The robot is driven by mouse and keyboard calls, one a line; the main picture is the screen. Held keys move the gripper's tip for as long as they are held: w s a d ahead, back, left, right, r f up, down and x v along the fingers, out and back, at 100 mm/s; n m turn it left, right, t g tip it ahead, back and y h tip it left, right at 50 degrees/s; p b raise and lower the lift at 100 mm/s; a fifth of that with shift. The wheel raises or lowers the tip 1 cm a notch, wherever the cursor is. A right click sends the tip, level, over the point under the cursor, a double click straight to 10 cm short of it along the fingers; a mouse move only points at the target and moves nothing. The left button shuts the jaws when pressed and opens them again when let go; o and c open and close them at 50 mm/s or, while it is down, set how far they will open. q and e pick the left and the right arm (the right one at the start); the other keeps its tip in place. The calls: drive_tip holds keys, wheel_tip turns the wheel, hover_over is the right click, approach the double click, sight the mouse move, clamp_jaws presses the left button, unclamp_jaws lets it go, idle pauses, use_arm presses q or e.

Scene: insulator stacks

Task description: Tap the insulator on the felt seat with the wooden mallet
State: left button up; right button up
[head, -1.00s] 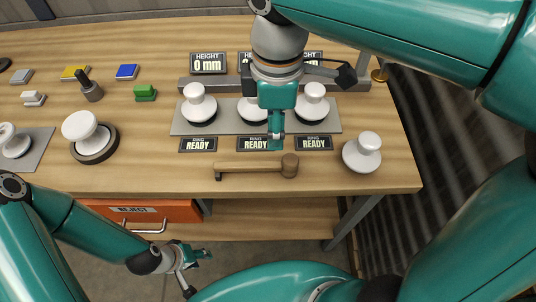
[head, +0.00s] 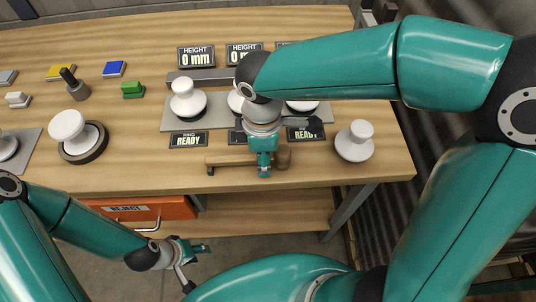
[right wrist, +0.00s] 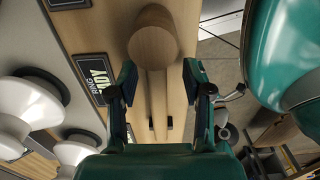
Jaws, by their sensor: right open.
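The wooden mallet (head: 228,160) lies near the table's front edge, its head (head: 283,157) to the right. My right gripper (head: 264,166) is over the mallet, near its head. In the right wrist view the open fingers (right wrist: 160,85) straddle the handle, with the round mallet head (right wrist: 153,38) just beyond them. A white insulator (head: 67,125) sits on a dark round seat (head: 88,152), probably the felt one, at the left. My left gripper (head: 196,248) hangs in front of the table, apart from everything; its opening is unclear.
White insulators stand on a grey strip (head: 220,117), partly hidden by my right arm, with READY signs (head: 188,140) before it. Another insulator (head: 355,141) stands at the right. A dark peg (head: 75,84) and coloured blocks (head: 133,90) lie behind. An orange REJECT drawer (head: 145,209) is below.

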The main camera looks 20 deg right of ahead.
drive_tip(key=shift+f, duration=0.75)
clamp_jaws()
drive_tip(key=shift+r, duration=0.1)
